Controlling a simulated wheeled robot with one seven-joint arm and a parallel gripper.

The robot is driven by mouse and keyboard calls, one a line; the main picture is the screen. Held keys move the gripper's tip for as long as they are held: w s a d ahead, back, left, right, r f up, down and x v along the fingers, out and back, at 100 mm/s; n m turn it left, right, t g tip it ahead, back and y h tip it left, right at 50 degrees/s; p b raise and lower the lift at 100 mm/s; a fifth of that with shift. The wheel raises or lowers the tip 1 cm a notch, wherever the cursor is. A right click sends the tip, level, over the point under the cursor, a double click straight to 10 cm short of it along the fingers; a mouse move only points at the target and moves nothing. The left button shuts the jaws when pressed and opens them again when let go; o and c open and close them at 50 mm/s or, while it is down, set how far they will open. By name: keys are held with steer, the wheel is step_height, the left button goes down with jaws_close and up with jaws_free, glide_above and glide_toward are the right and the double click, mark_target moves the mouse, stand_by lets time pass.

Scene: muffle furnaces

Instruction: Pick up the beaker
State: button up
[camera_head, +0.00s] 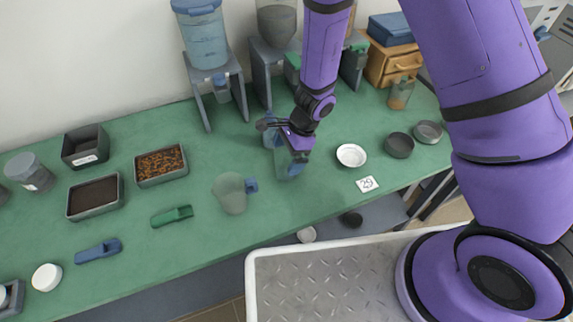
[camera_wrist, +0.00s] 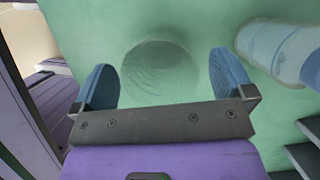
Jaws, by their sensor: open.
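A clear, round-mouthed beaker (camera_wrist: 160,62) shows in the wrist view, upright and seen from above. It lies in the picture between the two blue fingers of my gripper (camera_wrist: 162,82). In the head view the beaker (camera_head: 287,166) stands on the green bench, partly hidden by my gripper (camera_head: 281,146). My gripper is open, with the fingers apart on either side of the beaker in the picture. I cannot tell whether they touch it. Nothing is lifted.
A frosted cup (camera_head: 229,194) with a blue handle stands to the left. A white dish (camera_head: 351,155) and a number card (camera_head: 367,184) lie to the right. Dispensers on stands, such as the blue one (camera_head: 204,40), line the back. A green scoop (camera_head: 172,216) lies front left.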

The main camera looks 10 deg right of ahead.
steer(key=shift+x, duration=1.2)
steer(key=shift+c, duration=0.5)
steer(key=c, duration=0.9)
steer(key=shift+r, duration=0.15)
